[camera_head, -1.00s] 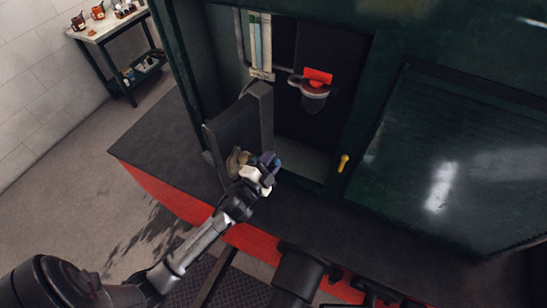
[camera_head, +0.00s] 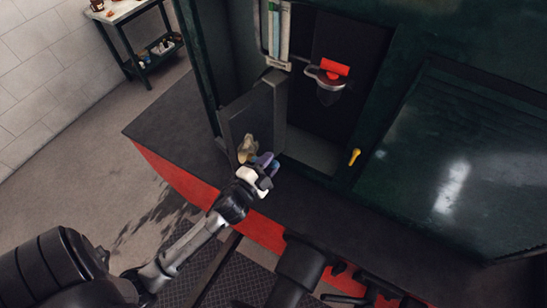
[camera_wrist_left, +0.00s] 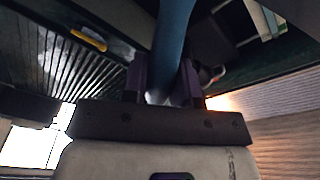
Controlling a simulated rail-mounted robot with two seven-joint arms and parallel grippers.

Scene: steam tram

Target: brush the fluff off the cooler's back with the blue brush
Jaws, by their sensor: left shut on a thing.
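My left gripper (camera_head: 262,166) is shut on a blue handle, taken as the blue brush (camera_head: 265,160). In the left wrist view the blue brush (camera_wrist_left: 173,45) runs up between the two fingers; its bristle end is not clear. A dark grey upright slab (camera_head: 250,112), which may be the cooler, stands in the doorway just beyond the gripper. A tan tuft (camera_head: 247,148), likely the fluff, shows at the slab's lower front, beside the gripper. I cannot tell whether the brush touches it. My right gripper is not in view.
A dark green cabin wall with a large glossy panel (camera_head: 448,165) fills the right. A yellow handle (camera_head: 355,156) sits by the doorway. A red-topped item (camera_head: 333,68) hangs inside. A dark ledge (camera_head: 170,125) lies left of the slab. A small bench (camera_head: 124,13) stands far left.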

